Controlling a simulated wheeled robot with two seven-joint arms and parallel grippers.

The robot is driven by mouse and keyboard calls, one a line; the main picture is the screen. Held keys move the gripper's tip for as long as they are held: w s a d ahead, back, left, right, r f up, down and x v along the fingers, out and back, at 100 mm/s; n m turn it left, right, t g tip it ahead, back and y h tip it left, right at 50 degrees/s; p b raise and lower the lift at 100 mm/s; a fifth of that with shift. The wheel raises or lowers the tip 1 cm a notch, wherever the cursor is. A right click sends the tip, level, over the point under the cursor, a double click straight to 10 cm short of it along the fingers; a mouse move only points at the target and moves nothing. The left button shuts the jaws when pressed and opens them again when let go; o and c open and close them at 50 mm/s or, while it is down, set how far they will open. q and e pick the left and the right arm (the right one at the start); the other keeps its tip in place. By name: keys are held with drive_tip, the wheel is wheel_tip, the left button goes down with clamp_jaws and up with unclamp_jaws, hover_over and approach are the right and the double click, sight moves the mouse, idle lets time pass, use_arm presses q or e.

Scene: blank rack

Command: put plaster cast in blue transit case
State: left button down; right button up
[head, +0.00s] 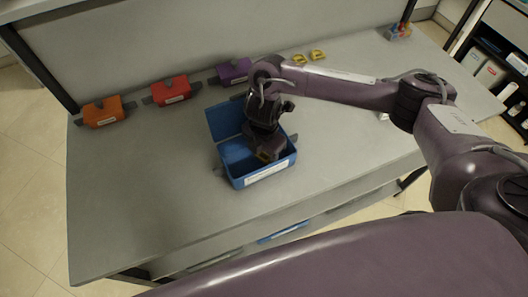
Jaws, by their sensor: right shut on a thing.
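The blue transit case (235,176) stands open on the grey table, its lid raised at the back left. My right gripper (266,158) points down inside the case, toward its right side. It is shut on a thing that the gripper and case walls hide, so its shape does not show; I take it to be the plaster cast. No plaster cast is plainly visible elsewhere. I cannot tell whether the held thing touches the case floor. My left gripper is not in view.
Orange (103,112), red (171,91) and purple (233,71) cases stand along the table's back. Yellow items (309,56) lie at the back, and a small container with coloured things (400,31) stands at the far right corner. The table's front left is clear.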

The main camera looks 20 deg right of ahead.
sight(264, 156)
drive_tip(key=o, duration=0.7)
drive_tip(key=shift+f, duration=0.1)
drive_tip(key=shift+r, duration=0.3)
wheel_tip(264, 156, up, 12)
drive_tip(key=p, duration=0.1)
drive_tip(key=shift+f+p, duration=0.15)
drive_tip(key=shift+p, duration=0.25)
